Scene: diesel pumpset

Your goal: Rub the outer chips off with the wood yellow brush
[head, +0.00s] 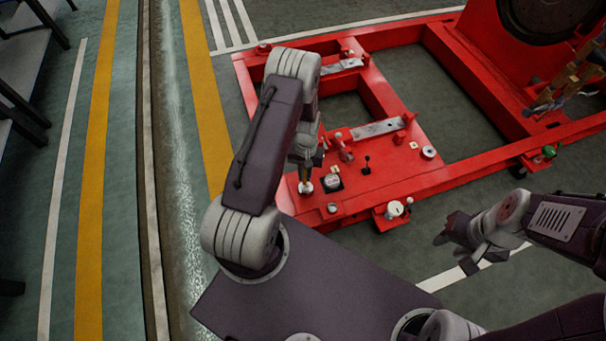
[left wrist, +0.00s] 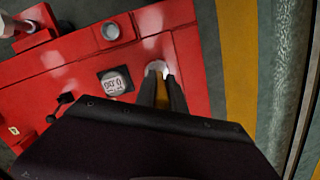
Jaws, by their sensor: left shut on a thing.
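My left gripper (head: 308,172) hangs over the near left corner of the red pumpset frame (head: 385,178). In the left wrist view its two dark fingers (left wrist: 161,92) are shut on a yellow brush (left wrist: 160,97). The brush's pale end (head: 305,187) points down at the red top plate; I cannot tell whether it touches. Most of the brush is hidden by the fingers and arm. I cannot make out chips for certain; only blurred pale patches show on the red plate. My right gripper (head: 457,250) is empty, its fingers apart, to the right above the floor.
A round gauge (head: 333,183), also in the left wrist view (left wrist: 115,83), sits beside the brush. A black lever (head: 366,166) and a white-capped fitting (head: 395,208) stand further right. A large red housing (head: 500,60) rises at the back right. Floor left of the frame is clear.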

